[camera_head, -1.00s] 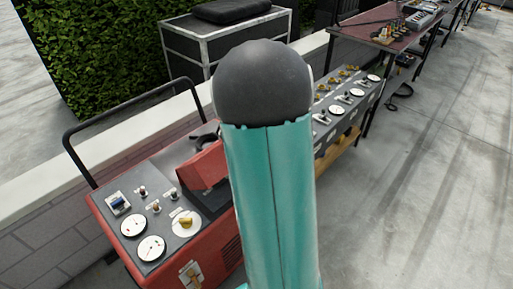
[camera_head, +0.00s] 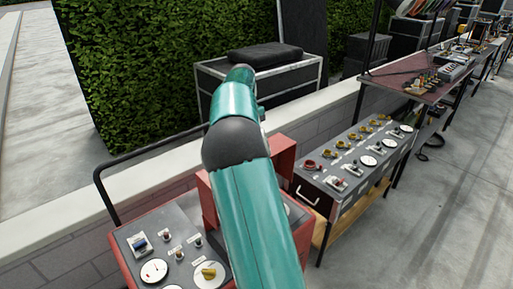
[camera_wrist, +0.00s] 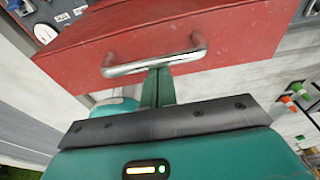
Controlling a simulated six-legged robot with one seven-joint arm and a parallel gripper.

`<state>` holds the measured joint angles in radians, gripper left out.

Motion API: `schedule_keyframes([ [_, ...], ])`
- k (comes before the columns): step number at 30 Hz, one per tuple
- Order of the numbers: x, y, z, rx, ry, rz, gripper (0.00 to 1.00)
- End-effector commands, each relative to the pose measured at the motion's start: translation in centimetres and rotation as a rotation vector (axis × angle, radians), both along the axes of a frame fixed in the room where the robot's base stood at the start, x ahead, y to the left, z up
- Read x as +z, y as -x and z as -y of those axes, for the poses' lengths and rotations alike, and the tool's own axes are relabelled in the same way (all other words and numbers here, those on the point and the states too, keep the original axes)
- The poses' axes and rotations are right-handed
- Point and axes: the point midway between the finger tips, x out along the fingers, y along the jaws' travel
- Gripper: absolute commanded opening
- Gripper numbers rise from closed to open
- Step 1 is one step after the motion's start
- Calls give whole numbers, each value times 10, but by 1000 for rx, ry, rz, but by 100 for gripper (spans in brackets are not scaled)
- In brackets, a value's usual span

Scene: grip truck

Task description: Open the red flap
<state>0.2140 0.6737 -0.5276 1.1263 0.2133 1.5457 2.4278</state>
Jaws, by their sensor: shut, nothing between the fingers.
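The red flap (camera_wrist: 215,35) fills the upper part of the wrist view, with a silver bar handle (camera_wrist: 150,65) on its face. My gripper (camera_wrist: 160,72) is shut and empty, its green fingers reaching the middle of the handle. I cannot tell whether the fingertips touch the bar or sit behind it. In the head view the red flap (camera_head: 283,155) stands up above the red control console (camera_head: 137,222). My arm covers its middle, and my gripper is hidden there.
The console top carries dials and a yellow knob (camera_head: 209,272). A grey switch box (camera_head: 345,168) stands on the right, with a long table (camera_head: 420,82) beyond. A black case (camera_head: 290,95) is behind the low wall. Open paving lies at the right.

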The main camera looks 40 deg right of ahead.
Motion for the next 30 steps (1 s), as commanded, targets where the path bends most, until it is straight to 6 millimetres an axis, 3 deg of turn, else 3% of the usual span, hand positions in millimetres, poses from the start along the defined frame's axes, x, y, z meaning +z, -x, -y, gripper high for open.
schedule_keyframes([
  [21, 4, -8, 0, -1, 1, 3, 0],
  [30, 7, 1, 7, -1, 1, 3, 0],
])
